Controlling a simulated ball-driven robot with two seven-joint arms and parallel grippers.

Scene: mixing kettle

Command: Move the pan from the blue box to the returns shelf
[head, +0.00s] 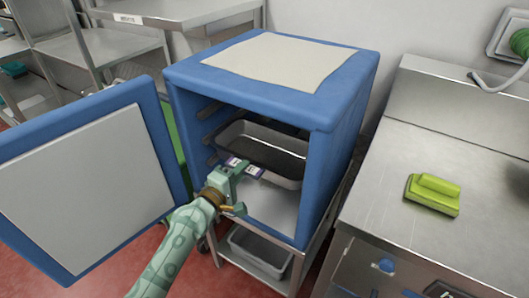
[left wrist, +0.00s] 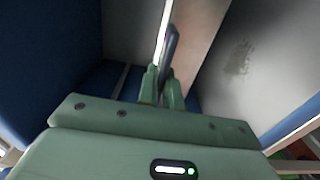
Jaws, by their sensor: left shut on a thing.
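The pan (head: 265,151), a dark grey metal tray with a raised rim, sits inside the open blue box (head: 345,110), in its upper part. My left gripper (head: 243,170) is at the box opening, at the pan's front rim. In the left wrist view its fingers (left wrist: 162,85) are shut on the thin rim of the pan (left wrist: 169,45). The pan's far side is partly hidden in the box's shadow. A steel shelf unit with a white label (head: 127,19) stands at the back left; the label is too small to read. My right gripper is not in view.
The box's blue door (head: 85,185) stands open on the left. A steel counter with a green brush-like block (head: 433,194) is on the right. A grey bin (head: 258,252) sits on the cart under the box. Red floor shows between door and cart.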

